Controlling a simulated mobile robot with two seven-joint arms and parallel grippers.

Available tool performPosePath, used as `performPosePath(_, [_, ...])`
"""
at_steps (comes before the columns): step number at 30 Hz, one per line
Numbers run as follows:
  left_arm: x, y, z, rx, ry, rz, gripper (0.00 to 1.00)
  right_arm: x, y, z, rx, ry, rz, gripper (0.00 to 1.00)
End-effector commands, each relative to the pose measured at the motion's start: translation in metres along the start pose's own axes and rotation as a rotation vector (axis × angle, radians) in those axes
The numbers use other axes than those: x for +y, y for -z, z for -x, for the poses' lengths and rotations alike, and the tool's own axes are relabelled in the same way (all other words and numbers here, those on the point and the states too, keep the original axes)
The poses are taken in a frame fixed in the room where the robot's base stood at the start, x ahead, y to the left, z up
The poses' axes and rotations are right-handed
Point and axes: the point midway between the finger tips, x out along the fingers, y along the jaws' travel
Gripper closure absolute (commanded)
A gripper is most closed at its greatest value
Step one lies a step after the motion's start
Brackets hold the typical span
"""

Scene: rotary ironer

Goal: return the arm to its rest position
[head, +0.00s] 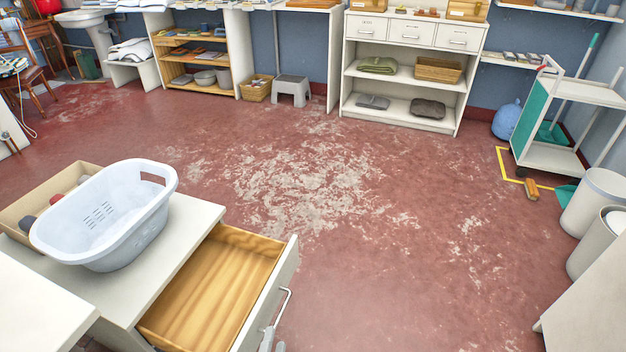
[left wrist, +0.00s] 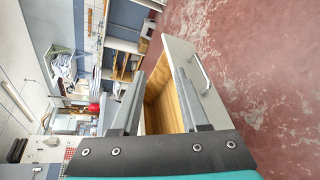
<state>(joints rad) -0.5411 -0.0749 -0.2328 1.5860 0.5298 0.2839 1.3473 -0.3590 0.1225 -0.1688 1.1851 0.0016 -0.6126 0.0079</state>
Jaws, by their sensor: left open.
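My left gripper (head: 272,341) shows only as small grey tips at the bottom edge of the head view, close to the drawer handle (head: 284,298). In the left wrist view its jaws (left wrist: 158,108) are apart, with the open drawer (left wrist: 159,98) seen between and beyond them. I cannot tell whether a finger touches the drawer front. The wooden drawer (head: 215,285) is pulled out of the white cabinet and is empty. The handle also shows in the left wrist view (left wrist: 202,74), clear of the jaws. My right gripper is not in view.
A white laundry basket (head: 110,215) and a tan box (head: 40,205) stand on the cabinet top (head: 180,250). A white surface edge (head: 590,310) is at lower right, below bins (head: 595,200). A cart (head: 570,120) stands at right. The worn red floor in the middle is clear.

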Motion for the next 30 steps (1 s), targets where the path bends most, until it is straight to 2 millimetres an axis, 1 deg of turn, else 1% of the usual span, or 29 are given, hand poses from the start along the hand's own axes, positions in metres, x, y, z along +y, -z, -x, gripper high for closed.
performPosePath(1, [-0.013,0.006,-0.001,-0.005,0.046,-0.095,0.55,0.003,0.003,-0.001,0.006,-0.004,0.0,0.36])
performPosePath(2, [-0.021,0.009,-0.001,-0.009,0.073,-0.153,0.55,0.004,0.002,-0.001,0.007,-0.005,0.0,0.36])
performPosePath(5, [-0.052,0.023,0.002,-0.029,0.173,-0.353,0.55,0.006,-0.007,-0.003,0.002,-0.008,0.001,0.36])
performPosePath(8, [-0.084,0.043,0.01,-0.064,0.289,-0.58,0.55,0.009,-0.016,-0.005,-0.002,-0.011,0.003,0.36])
performPosePath(9, [-0.098,0.054,0.014,-0.084,0.341,-0.682,0.55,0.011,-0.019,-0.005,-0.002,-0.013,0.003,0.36])
performPosePath(11, [-0.119,0.073,0.023,-0.122,0.429,-0.847,0.55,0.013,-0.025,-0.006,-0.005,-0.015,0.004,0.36])
performPosePath(12, [-0.133,0.088,0.031,-0.156,0.492,-0.964,0.55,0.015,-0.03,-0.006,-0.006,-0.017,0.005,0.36])
performPosePath(14, [-0.153,0.113,0.046,-0.217,0.594,-1.147,0.55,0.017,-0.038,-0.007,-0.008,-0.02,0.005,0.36])
performPosePath(15, [-0.164,0.131,0.056,-0.265,0.662,-1.266,0.55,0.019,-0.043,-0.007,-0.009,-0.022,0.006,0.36])
performPosePath(16, [-0.172,0.145,0.065,-0.303,0.713,-1.349,0.55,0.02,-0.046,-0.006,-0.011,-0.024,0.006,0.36])
performPosePath(18, [-0.185,0.175,0.086,-0.398,0.824,-1.524,0.55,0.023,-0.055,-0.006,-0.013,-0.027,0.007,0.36])
performPosePath(21, [-0.195,0.212,0.114,-0.533,0.956,-1.717,0.55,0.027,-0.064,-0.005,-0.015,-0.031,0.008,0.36])
performPosePath(24, [-0.199,0.238,0.136,-0.646,1.048,-1.842,0.55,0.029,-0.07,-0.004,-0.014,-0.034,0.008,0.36])
performPosePath(27, [-0.2,0.251,0.148,-0.713,1.096,-1.905,0.55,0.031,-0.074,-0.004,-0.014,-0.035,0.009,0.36])
performPosePath(30, [-0.201,0.256,0.152,-0.74,1.113,-1.927,0.55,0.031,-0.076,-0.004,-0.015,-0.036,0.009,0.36])
